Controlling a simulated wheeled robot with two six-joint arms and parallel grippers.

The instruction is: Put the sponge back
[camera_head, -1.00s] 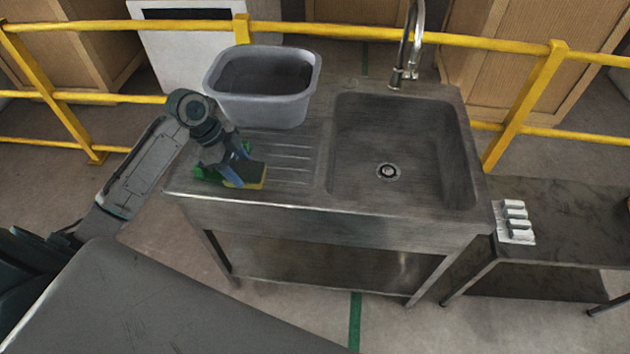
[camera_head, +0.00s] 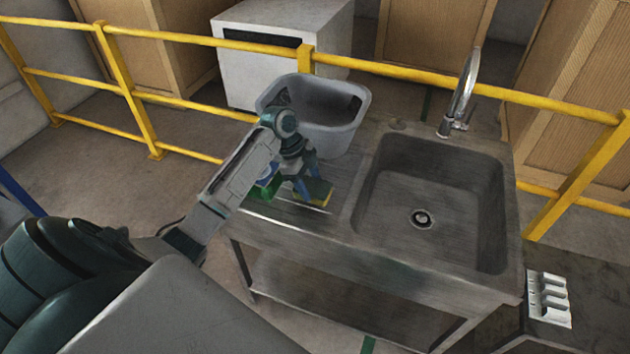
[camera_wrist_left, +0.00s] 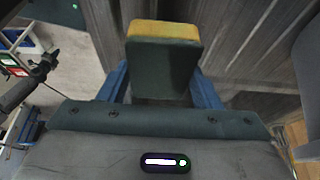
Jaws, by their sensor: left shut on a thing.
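The sponge (camera_head: 318,192), yellow with a dark green side, is at the drainboard on the left part of the metal sink unit. It also shows in the left wrist view (camera_wrist_left: 165,55), between the two blue fingers. My left gripper (camera_head: 303,188) is shut on it, low over the drainboard; I cannot tell whether the sponge touches the metal. A green thing (camera_head: 266,186) lies just left of the gripper, partly hidden by my arm. My right gripper is not in view.
A grey tub (camera_head: 340,138) stands on the drainboard behind the gripper. The sink basin (camera_head: 430,205) to the right is empty, with a tap (camera_head: 460,100) behind it. A yellow railing (camera_head: 400,78) runs behind. A white switch block (camera_head: 549,298) sits at right.

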